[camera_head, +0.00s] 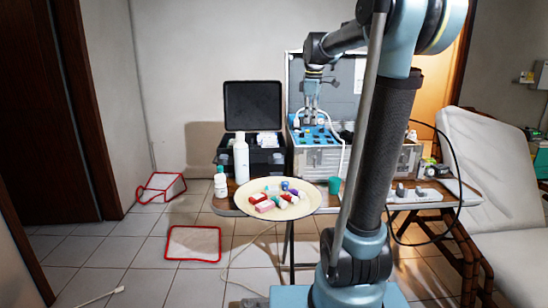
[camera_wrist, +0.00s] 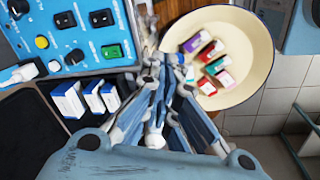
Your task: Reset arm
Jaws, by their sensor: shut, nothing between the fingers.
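My gripper (camera_head: 311,118) hangs fingers-down at the end of my raised arm, in front of the blue control panel of the dental unit (camera_head: 316,160) in the head view. In the wrist view my gripper (camera_wrist: 165,72) has its fingers drawn together, with nothing held between them. The blue panel (camera_wrist: 72,40), with its switches and knobs, lies to the left of the fingers there. A cream round tray (camera_wrist: 252,88) with several small coloured boxes lies to their right. Whether the fingertips touch the panel cannot be told.
The tray (camera_head: 312,204) stands on a table beside a white bottle (camera_head: 241,160), a smaller bottle (camera_head: 220,184) and a green cup (camera_head: 335,185). An open black case (camera_head: 252,105) is behind. A reclined chair (camera_head: 490,180) stands at right.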

